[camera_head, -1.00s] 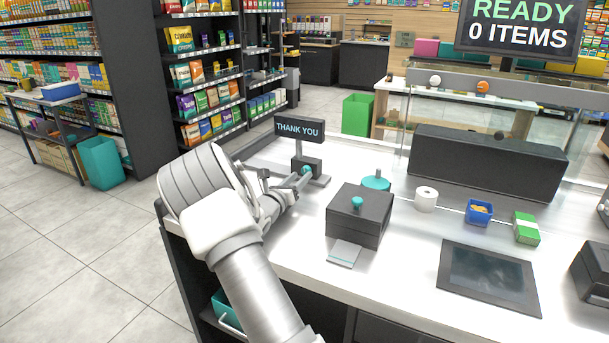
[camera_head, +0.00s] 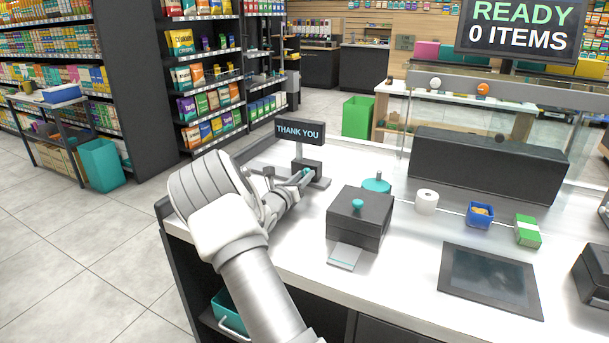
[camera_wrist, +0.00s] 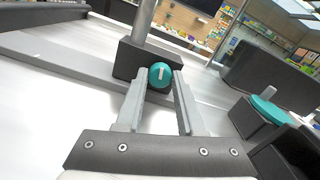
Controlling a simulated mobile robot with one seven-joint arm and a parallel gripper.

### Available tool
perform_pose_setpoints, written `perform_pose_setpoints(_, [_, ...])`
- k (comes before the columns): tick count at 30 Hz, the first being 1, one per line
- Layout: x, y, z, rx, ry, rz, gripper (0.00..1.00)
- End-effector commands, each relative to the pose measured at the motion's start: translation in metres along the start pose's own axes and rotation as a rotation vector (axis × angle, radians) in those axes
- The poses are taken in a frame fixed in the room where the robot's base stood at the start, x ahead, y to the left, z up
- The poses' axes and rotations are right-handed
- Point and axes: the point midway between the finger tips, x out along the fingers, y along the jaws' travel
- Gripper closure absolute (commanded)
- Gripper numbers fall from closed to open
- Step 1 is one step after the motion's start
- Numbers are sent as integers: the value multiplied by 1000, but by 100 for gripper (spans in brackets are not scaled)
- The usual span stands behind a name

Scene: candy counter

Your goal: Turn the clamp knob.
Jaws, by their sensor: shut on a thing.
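The clamp knob (camera_wrist: 160,75) is a teal round knob with a white line on its face, on the front of a dark clamp block (camera_wrist: 128,62). In the head view the knob (camera_head: 306,172) is partly covered by my gripper. My gripper (camera_wrist: 164,84) is shut on the knob, one finger on each side of it. The white line on the knob stands close to upright in the wrist view. A post rises from the block to a dark sign (camera_head: 299,132) reading "THANK YOU".
A dark box with a teal knob (camera_head: 357,204) stands right of my gripper, with a teal round piece (camera_head: 377,185) behind it. A white roll (camera_head: 426,201), a blue tub (camera_head: 479,214) and a flat dark screen (camera_head: 489,281) are farther right. The counter's left edge runs under my arm.

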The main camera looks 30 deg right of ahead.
Motion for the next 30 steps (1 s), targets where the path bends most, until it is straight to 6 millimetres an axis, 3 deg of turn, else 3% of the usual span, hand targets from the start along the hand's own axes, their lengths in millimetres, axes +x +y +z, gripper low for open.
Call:
perform_pose_setpoints(7, [0, -1, 4, -187, 1, 1, 100])
perform_pose_setpoints(18, [0, 0, 1, -225, -1, 0, 100])
perform_pose_setpoints(30, [0, 0, 0, -450, 1, 1, 100])
